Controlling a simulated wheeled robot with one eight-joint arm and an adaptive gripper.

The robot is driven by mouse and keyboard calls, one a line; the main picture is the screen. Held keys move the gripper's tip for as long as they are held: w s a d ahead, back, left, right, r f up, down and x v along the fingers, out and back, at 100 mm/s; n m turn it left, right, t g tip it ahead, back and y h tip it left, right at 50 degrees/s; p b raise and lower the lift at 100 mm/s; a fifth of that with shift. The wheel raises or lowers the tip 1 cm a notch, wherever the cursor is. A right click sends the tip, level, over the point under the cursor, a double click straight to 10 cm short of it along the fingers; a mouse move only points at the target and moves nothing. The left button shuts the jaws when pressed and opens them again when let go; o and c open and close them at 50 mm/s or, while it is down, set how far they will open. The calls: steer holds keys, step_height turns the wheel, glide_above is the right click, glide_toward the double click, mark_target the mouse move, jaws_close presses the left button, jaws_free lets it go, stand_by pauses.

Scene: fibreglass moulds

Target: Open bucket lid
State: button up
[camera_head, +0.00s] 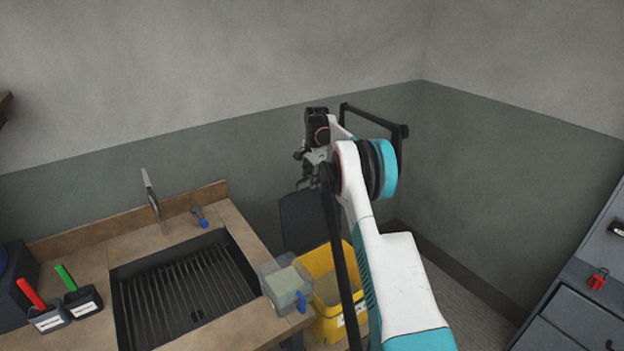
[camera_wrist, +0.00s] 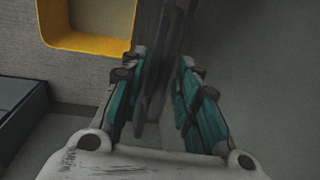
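The yellow bucket (camera_head: 322,262) stands at the right end of the sink counter in the head view; its yellow rim (camera_wrist: 85,42) shows at the upper left of the wrist view. A dark grey panel, which looks like the bucket lid (camera_head: 300,222), stands roughly upright behind the bucket, leaving its inside in view. My gripper (camera_head: 307,183) is above the panel's top edge. In the wrist view my gripper's fingers (camera_wrist: 163,105) are apart, with a thin dark upright piece between them. I cannot tell whether either finger touches it.
A black post (camera_head: 341,260) rises in front of the bucket, and a black bar (camera_head: 373,117) stands behind my arm. A clear container (camera_head: 287,284) sits at the counter's right edge. The sink (camera_head: 190,290) is left, and a grey cabinet (camera_head: 580,310) stands far right.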

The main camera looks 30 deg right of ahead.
step_height(320, 180, up, 12)
steer(key=s, duration=0.1)
steer(key=shift+s, duration=0.15)
steer(key=shift+f, duration=0.1)
stand_by(0.4)
steer(key=s+a+r+n+t+b, duration=0.15)
steer(key=s+a+r+n, duration=0.3)
steer(key=a+r, duration=0.6)
steer(key=s+a+r+n+t+b, duration=0.25)
steer(key=s+a+n, duration=0.25)
steer(key=s+a, duration=0.85)
steer(key=s+a+f+n+b, duration=0.1)
steer(key=s+a+f+n, duration=0.15)
steer(key=s, duration=0.45)
steer(key=s+a+f+n+b, duration=0.1)
steer(key=s+a+f+b, duration=0.1)
steer(key=s+a, duration=0.35)
steer(key=s+a+f+n+t+b, duration=0.2)
steer(key=s+f+n, duration=0.2)
steer(key=s+f, duration=0.8)
steer(key=s, duration=0.4)
steer(key=shift+n, duration=0.3)
